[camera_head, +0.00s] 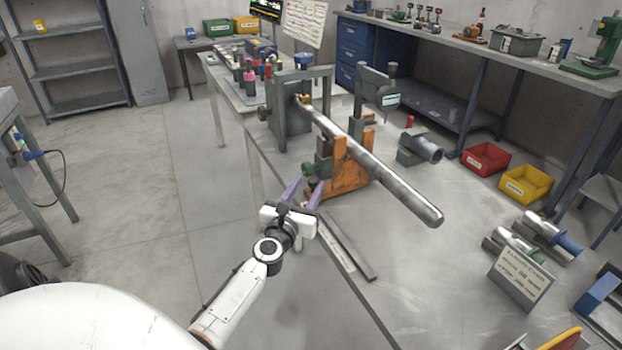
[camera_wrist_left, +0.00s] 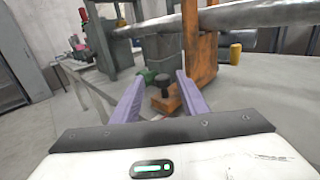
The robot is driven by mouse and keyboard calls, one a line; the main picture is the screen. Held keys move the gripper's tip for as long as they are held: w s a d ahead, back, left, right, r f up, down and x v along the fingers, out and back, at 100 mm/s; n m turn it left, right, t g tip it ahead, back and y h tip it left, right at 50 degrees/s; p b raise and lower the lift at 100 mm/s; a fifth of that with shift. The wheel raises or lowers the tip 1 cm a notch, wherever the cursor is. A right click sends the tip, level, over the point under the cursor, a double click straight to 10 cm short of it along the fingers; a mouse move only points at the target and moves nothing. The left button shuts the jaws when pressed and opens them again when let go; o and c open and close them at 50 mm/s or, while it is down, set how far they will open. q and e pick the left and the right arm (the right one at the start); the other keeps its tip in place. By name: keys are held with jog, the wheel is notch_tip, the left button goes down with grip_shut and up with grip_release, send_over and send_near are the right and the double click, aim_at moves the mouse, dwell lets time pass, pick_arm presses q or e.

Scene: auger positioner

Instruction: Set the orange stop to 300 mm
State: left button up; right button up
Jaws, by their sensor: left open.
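The orange stop (camera_head: 349,168) stands on the table beneath a long grey bar (camera_head: 385,178). In the left wrist view the orange stop (camera_wrist_left: 202,60) rises just beyond the fingers, with its low orange foot and a dark knob (camera_wrist_left: 162,82) showing between them. A green part (camera_head: 309,170) sits at its left side. My left gripper (camera_head: 305,188) is open, with purple fingers pointing at the near side of the stop. I cannot tell whether the fingers touch the knob. A flat rail with a pale strip (camera_head: 338,248) lies in front; its marks are too small to read. My right gripper is not in view.
A grey clamp block (camera_head: 287,125) holds the bar's far end. The bar's free end juts right over the table. A grey cylindrical part (camera_head: 420,149), red bin (camera_head: 486,158), yellow bin (camera_head: 526,185) and sign (camera_head: 518,278) stand to the right. The table's middle front is fairly clear.

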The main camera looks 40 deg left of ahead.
pick_arm(q)
jog(key=v, duration=0.6)
jog(key=shift+s, duration=0.15)
dwell(0.3)
